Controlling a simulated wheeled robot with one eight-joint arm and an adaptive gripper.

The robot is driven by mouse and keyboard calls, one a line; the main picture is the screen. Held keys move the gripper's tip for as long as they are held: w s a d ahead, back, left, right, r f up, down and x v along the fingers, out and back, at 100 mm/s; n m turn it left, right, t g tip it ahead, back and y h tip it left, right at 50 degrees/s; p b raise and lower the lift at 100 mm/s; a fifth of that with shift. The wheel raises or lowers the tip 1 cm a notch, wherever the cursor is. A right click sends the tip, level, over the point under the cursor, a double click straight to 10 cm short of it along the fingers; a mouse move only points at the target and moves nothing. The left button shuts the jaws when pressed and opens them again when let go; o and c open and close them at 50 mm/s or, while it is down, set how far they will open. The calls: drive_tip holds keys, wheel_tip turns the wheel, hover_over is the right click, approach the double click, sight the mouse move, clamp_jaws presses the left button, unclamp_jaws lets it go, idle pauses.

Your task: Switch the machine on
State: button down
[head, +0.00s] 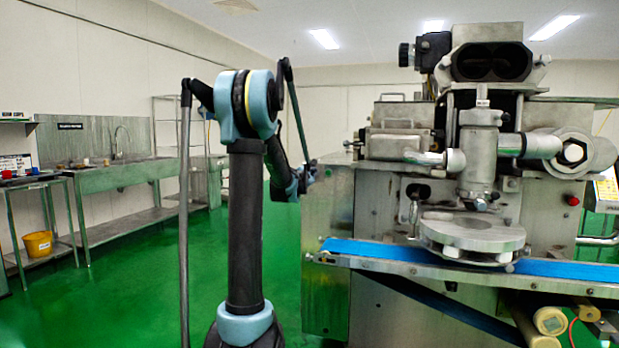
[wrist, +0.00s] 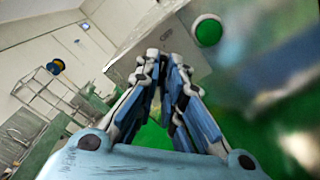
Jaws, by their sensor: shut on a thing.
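The encrusting machine (head: 385,225) stands at the right in the head view, a large metal body with a blue conveyor belt (head: 420,257). A red button (head: 572,200) is on its front panel. In the wrist view, a round green button (wrist: 208,30) with a pale rim shows on a grey panel (wrist: 140,70), just beyond and right of my fingertips. My gripper (wrist: 165,62) has its fingers drawn close together at the tips, near that panel. What is between them is too blurred to make out.
A metal sink bench (head: 130,178) and a small table (head: 40,182) with a yellow bucket (head: 38,244) stand at the left. A wire shelf (head: 180,125) is at the back wall. The green floor between bench and machine is clear.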

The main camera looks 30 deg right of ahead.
drive_tip(key=shift+d, duration=0.1)
drive_tip(key=m, duration=1.7)
drive_tip(key=shift+f, duration=0.15)
drive_tip(key=shift+m, duration=0.5)
drive_tip(key=c, duration=1.7)
unclamp_jaws()
